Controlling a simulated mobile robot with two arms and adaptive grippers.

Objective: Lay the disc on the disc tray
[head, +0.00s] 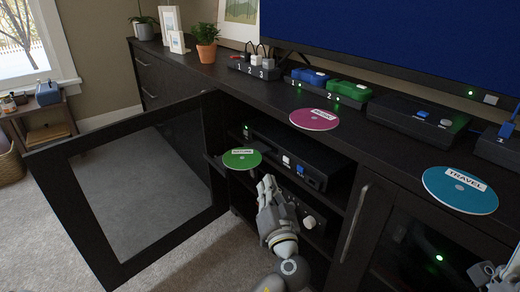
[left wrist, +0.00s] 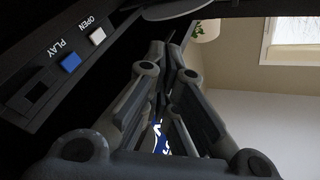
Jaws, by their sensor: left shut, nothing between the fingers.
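The green disc labelled NATURE (head: 242,159) lies flat at the front left of the disc player (head: 290,155), inside the open cabinet. A dark edge beside the disc looks like the disc tray (head: 213,164); most of it is hidden under the disc. My left gripper (head: 267,186) is shut and empty, just in front of the player, below and right of the green disc and apart from it. In the left wrist view its fingers (left wrist: 170,75) sit beside the player's OPEN and PLAY buttons (left wrist: 97,36). My right gripper (head: 488,274) shows only partly at the lower right.
A pink disc (head: 314,119) and a blue TRAVEL disc (head: 460,190) lie on the console top (head: 370,150). The glass cabinet door (head: 140,185) stands open at left. Switch boxes, a potted plant (head: 206,40) and frames stand along the back. Carpet is clear at lower left.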

